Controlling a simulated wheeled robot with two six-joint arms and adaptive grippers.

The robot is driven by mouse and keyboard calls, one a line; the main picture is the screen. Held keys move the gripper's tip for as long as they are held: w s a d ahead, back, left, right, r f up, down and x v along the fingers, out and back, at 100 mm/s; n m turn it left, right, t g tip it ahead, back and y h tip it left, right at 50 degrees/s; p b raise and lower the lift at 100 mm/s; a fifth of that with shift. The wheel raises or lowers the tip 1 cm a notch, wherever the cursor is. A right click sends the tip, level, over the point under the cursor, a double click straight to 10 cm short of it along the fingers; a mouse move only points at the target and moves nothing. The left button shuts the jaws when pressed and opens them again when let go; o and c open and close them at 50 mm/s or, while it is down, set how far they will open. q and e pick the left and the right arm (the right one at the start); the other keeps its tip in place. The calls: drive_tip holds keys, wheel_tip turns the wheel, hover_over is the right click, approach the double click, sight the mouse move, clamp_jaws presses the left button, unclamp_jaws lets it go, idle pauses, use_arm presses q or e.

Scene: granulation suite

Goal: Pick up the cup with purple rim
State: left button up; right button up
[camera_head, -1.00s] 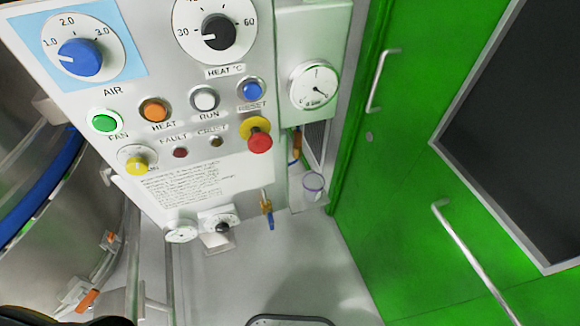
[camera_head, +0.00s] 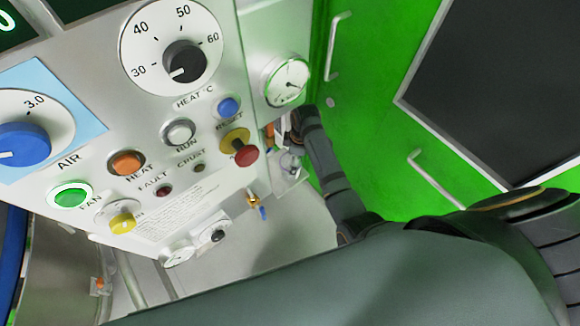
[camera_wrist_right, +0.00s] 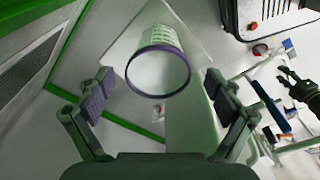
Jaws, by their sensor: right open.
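The cup with purple rim (camera_wrist_right: 158,72) shows in the right wrist view, its open mouth facing the camera and its pale ribbed body running away behind. My right gripper (camera_wrist_right: 158,93) is open, with one finger on each side of the cup's mouth. No contact shows, and its depth along the fingers is hard to judge. In the head view the cup (camera_head: 289,163) is small and partly hidden by my right gripper and arm. A small dark gripper at the right edge of the wrist view (camera_wrist_right: 287,78) appears to be my left one; its jaws are too small to read.
The control panel (camera_head: 150,160) with knobs and buttons is close left of the cup. A pressure gauge (camera_head: 287,80) is above it. The green door (camera_head: 375,110) with metal handles is close on the right. The cup stands on a small pale shelf (camera_head: 283,186).

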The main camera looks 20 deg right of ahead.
drive_tip(key=shift+f, duration=0.95)
drive_tip(key=shift+w+a+f, duration=0.15)
drive_tip(key=shift+a+f, duration=0.1)
drive_tip(key=shift+f, duration=0.65)
drive_tip(key=shift+w+a+f, duration=0.2)
drive_tip(key=shift+f, duration=0.65)
drive_tip(key=shift+w+a+f, duration=0.15)
drive_tip(key=shift+a+f, duration=0.1)
drive_tip(key=shift+f, duration=0.65)
drive_tip(key=c, duration=1.2)
